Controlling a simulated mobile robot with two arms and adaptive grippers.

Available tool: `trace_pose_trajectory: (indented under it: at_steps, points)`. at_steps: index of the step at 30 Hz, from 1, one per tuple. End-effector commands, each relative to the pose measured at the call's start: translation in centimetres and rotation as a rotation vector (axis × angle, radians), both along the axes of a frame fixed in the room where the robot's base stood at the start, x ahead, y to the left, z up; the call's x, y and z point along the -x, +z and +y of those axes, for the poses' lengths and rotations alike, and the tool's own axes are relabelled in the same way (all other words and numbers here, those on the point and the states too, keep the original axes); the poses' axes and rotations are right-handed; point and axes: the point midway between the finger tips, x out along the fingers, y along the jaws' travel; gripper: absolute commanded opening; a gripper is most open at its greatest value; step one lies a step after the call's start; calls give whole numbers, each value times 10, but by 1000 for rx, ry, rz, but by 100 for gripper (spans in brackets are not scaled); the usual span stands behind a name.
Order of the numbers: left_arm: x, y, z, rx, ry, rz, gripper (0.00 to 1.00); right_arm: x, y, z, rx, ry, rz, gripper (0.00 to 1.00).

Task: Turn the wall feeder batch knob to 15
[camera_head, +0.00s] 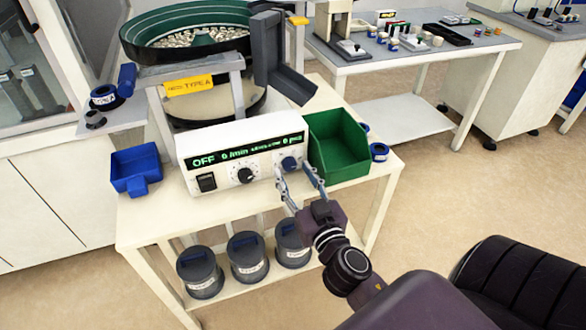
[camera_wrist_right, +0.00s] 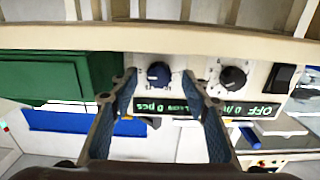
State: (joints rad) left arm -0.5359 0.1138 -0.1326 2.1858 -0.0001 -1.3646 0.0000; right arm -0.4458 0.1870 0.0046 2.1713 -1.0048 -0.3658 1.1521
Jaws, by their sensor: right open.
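The feeder's white control box (camera_head: 225,150) stands at the front of the table below the bowl. Its green display (camera_head: 248,150) shows OFF, 0/min and what looks like 0 pcs. My left gripper is out of view.
A black knob (camera_head: 245,175) and a black switch (camera_head: 206,182) sit left on the panel. A green bin (camera_head: 338,145) stands close at the right, a small blue tray (camera_head: 135,170) at the left. The bowl feeder (camera_head: 185,35) rises behind.

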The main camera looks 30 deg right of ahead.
Motion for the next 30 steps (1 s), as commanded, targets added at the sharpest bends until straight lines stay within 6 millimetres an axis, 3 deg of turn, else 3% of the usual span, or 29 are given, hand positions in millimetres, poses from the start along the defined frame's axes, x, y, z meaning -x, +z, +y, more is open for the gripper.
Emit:
trace_pose_trajectory:
  at_steps: [5,14,25,30]
  points:
    - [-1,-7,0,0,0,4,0,-12,0,-4,0,-1,1,43]
    - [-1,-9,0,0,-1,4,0,-14,0,-4,-1,-2,1,42]
    - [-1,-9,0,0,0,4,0,-13,0,-4,0,-2,1,1]
    - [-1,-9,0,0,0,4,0,-13,0,-4,7,-2,3,1]
